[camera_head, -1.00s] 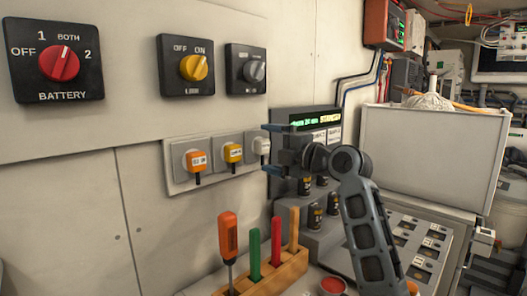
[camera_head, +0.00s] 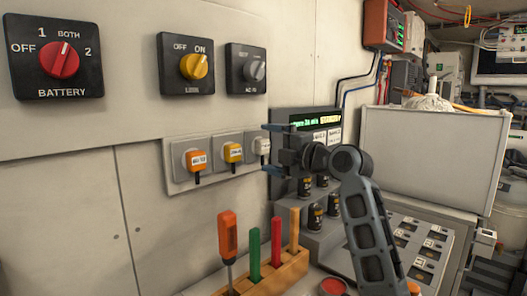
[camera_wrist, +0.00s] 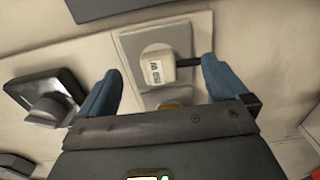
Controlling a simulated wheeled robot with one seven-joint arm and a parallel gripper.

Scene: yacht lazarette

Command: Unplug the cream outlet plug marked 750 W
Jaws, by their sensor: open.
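The cream plug (camera_head: 263,146) sits in the rightmost socket of the outlet strip (camera_head: 178,186) on the wall, partly hidden by my gripper in the head view. In the wrist view the cream plug (camera_wrist: 157,68) carries a label that I cannot read surely, and a dark cord leaves it to the right. My gripper (camera_head: 269,149) is open in front of it. In the wrist view the blue fingers of my gripper (camera_wrist: 157,85) stand on either side of the plug, apart from it.
A wooden rack (camera_head: 295,267) with a screwdriver and coloured sticks stands below the outlets. Rotary switches, among them a yellow one (camera_head: 194,67), are above. A lit display panel (camera_head: 316,119) is right behind my gripper. The wall left of the rack is clear.

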